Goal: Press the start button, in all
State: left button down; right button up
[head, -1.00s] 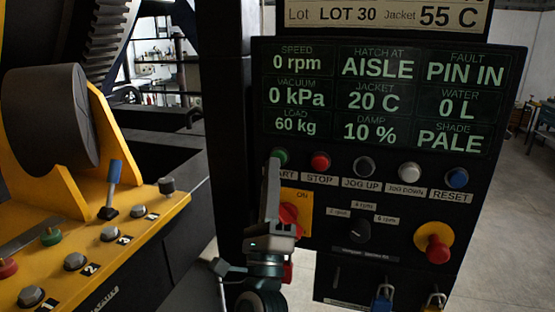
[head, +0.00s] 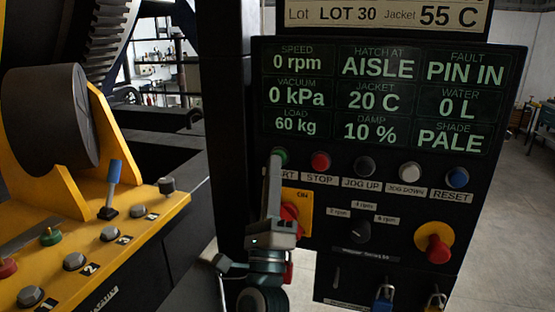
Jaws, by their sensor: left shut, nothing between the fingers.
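The green START button (head: 282,156) is at the left end of the button row on the black control panel (head: 300,232). My left gripper (head: 276,158) is shut and empty, its fingertips at the button's lower left. The fingers cover part of the START label (head: 289,175); I cannot tell whether they touch the button. The panel display (head: 389,99) reads speed 0 rpm, hatch at AISLE, fault PIN IN, vacuum 0 kPa, load 60 kg. My right gripper is not in view.
The red STOP button (head: 320,161) is just right of START. A red switch on a yellow ON plate (head: 305,215) is beside my fingers. A red emergency knob (head: 437,240) is lower right. A yellow console (head: 130,245) with a blue lever (head: 115,172) stands left.

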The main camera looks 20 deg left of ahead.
pick_arm(q)
jog(key=shift+w, duration=0.2)
dwell(0.4)
jog(key=shift+w, duration=0.2)
dwell(0.6)
jog(key=shift+s, duration=0.85)
jog(key=s+p, duration=0.1)
jog(key=s, duration=0.4)
jog(key=shift+a, duration=0.1)
dwell(0.3)
